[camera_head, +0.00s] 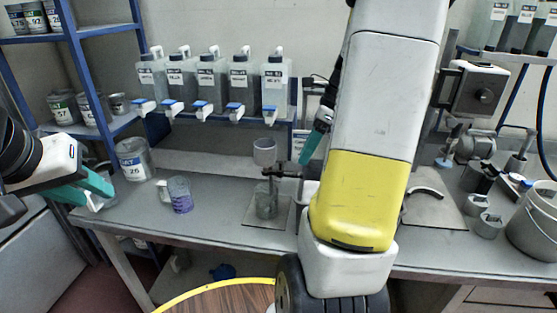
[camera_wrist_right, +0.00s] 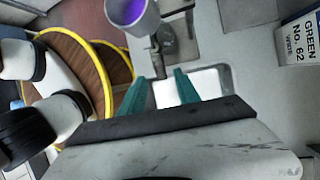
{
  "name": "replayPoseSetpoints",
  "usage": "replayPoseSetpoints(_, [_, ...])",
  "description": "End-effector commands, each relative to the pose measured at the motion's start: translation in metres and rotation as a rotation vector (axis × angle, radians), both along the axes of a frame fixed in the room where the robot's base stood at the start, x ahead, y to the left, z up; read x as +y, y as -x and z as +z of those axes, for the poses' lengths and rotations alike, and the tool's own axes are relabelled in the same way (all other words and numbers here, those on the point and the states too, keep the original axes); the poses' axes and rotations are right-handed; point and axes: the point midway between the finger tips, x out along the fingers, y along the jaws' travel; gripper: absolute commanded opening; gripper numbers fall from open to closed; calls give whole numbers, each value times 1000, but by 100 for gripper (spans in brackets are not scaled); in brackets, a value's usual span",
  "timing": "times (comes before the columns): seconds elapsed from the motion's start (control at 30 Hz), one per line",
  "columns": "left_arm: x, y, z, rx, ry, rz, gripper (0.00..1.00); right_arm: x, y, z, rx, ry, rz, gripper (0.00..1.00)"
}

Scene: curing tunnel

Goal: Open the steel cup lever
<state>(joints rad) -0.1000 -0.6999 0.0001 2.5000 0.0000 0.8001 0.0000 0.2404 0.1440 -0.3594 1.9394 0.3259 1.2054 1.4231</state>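The steel cup (camera_head: 264,151) sits on top of a small stand (camera_head: 267,200) on the bench. In the right wrist view the cup (camera_wrist_right: 132,12) shows purple inside at the top edge. A dark fitting (camera_head: 281,172) sticks out below the cup; I cannot clearly tell whether it is the lever. My right gripper (camera_head: 313,140) is just right of the cup, partly hidden by my arm. In the wrist view its two teal fingers (camera_wrist_right: 160,88) are apart, with nothing between them, near the cup's stand. My left gripper (camera_head: 88,190) is open and empty at the far left.
A purple-stained mug (camera_head: 180,194) and a paint can (camera_head: 133,159) stand left of the cup. Labelled jugs (camera_head: 240,80) with taps line the shelf behind. A white tray (camera_wrist_right: 192,86) lies beyond my right fingers. A bucket (camera_head: 535,225) stands at right.

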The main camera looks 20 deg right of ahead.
Motion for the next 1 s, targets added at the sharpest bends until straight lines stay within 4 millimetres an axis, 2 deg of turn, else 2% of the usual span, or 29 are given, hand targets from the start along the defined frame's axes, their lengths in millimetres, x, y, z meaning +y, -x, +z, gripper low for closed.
replayPoseSetpoints(0.1, [0, 0, 0, 0, 0, 0, 33, 10, 0, -19, 3, -2, 4, 39])
replayPoseSetpoints(0.3, [0, 0, 0, 0, 0, 0, 33, 19, -2, -40, 1, 0, 4, 39])
replayPoseSetpoints(0.67, [0, 0, 0, 0, 0, 0, 33, 22, -2, -46, -1, 1, 4, 39])
replayPoseSetpoints(0.87, [0, 0, 0, 0, 0, 0, 33, 22, -2, -45, -2, 1, 5, 0])
replayPoseSetpoints(1.0, [0, 0, 0, 0, 0, 0, 33, 22, -2, -45, -2, 2, 4, 0])
